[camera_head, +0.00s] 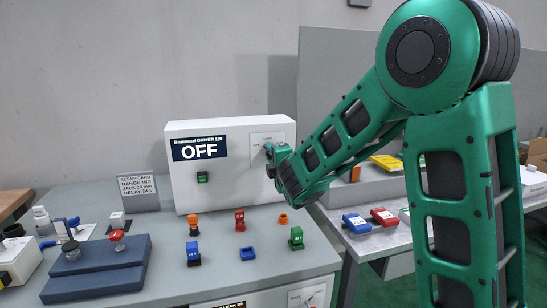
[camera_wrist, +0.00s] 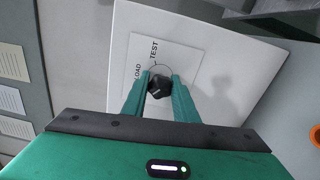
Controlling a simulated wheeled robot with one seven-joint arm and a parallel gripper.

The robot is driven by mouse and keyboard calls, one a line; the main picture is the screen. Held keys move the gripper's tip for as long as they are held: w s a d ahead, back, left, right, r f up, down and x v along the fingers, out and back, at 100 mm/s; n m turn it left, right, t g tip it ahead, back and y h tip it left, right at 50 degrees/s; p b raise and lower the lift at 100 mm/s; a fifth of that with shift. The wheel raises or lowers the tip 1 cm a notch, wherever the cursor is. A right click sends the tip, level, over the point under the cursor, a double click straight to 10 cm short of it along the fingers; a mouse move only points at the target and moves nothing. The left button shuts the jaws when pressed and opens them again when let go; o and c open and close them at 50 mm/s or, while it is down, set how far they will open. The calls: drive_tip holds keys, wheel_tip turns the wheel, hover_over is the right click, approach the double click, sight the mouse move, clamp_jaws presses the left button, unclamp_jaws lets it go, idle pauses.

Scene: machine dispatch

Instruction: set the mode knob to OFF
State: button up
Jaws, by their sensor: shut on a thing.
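The mode knob (camera_wrist: 158,88) is small, black and round, on a pale plate (camera_wrist: 190,62) on the front of the white machine box (camera_head: 230,190). In the wrist view, my gripper (camera_wrist: 160,86) has its two green fingers closed on the knob from both sides. The plate's labels LOAD and TEST are readable above and left of it; the rest of the dial is hidden by the fingers, and the knob's pointer direction is unclear. In the head view, my gripper (camera_head: 270,152) is at the plate and mostly hides the knob.
A green button (camera_head: 202,177) is below the display. Orange, red, blue and green parts stand on the grey bench (camera_head: 270,252) in front. A set-up card (camera_head: 137,187) and a blue fixture (camera_head: 100,270) are at left. A side table with coloured cases (camera_head: 356,222) is right.

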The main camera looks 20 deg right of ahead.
drive_tip(key=shift+f+n, duration=0.25)
drive_tip(key=shift+n, duration=0.65)
drive_tip(key=shift+f, duration=0.1)
drive_tip(key=o, duration=1.1)
drive_tip(key=shift+c, duration=0.2)
drive_tip(key=shift+r, duration=0.2)
drive_tip(key=shift+s, duration=0.1)
drive_tip(key=s, duration=1)
drive_tip(key=shift+s, duration=0.25)
